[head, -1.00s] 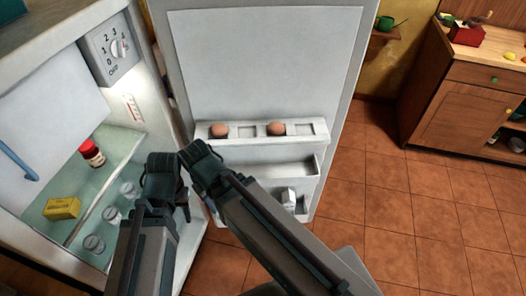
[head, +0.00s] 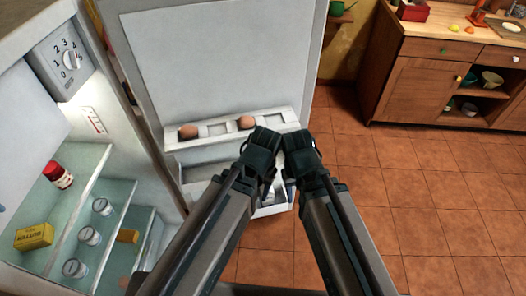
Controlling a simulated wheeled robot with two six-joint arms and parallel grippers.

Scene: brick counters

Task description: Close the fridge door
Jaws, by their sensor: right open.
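The white fridge door (head: 215,60) stands wide open, its inner side facing me. Its shelf holds two brown eggs (head: 246,122). The open fridge body (head: 110,115) is at the left. My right gripper (head: 298,143) is open, in front of or beside the door's right edge at shelf height; I cannot tell if it touches. My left gripper (head: 262,143) is beside it, overlapping the right part of the door shelves in the picture. Its fingers are too dark to tell whether they are open. The grippers hide part of the lower door shelves.
A dial (head: 70,60) is inside the fridge. Its glass shelves hold a red-capped jar (head: 58,174), a yellow butter box (head: 34,236) and several round jars. Tiled floor (head: 420,200) is clear at right. A wooden counter (head: 420,90) stands at the back right.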

